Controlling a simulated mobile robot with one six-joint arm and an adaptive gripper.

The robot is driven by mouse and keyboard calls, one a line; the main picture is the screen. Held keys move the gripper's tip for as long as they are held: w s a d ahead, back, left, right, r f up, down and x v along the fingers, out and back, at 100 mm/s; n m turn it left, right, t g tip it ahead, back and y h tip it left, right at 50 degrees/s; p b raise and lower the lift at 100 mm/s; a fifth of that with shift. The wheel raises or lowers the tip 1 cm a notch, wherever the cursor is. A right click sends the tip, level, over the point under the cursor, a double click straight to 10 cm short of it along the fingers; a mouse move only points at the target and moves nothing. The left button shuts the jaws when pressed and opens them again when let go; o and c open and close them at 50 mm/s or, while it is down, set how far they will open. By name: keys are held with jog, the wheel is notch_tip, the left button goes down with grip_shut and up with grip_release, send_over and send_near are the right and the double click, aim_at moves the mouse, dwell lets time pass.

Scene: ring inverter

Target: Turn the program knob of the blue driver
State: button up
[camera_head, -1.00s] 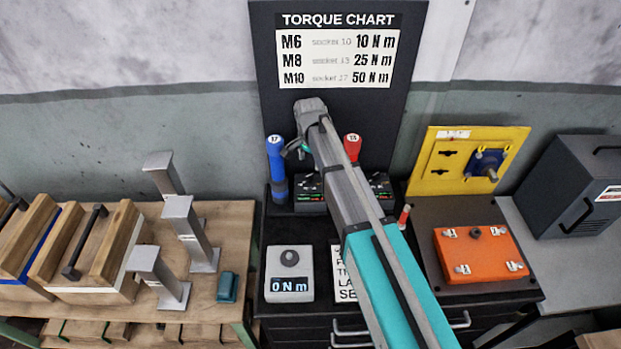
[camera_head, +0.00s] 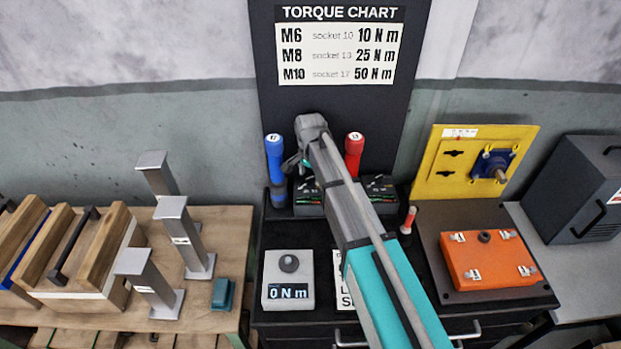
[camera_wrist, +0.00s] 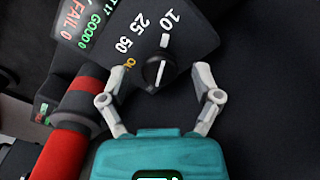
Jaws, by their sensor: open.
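The blue driver (camera_head: 274,155) stands upright at the left of the tool rack in the head view. A dark controller (camera_head: 308,192) with a lit display is at its foot, partly behind my arm. The wrist view shows a black round knob (camera_wrist: 159,71) with a white pointer line, on a dark panel marked 10, 25, 50 and an orange OFF. The line points up in this view, near the 10. My gripper (camera_wrist: 205,70) is open, its two fingers apart with the knob ahead between them. No finger visibly touches the knob. The fingers are mostly hidden in the head view.
The red driver (camera_head: 354,153) stands right of my arm; a red cylinder (camera_wrist: 66,150) lies close to my left finger in the wrist view. A second controller (camera_head: 381,190) is on the right. A torque meter (camera_head: 288,285) stands in front.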

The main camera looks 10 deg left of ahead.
grip_shut()
dwell(0.5)
jog(key=shift+n, duration=0.4)
jog(key=n, duration=1)
jog(key=shift+n, duration=0.4)
jog(key=n, duration=0.4)
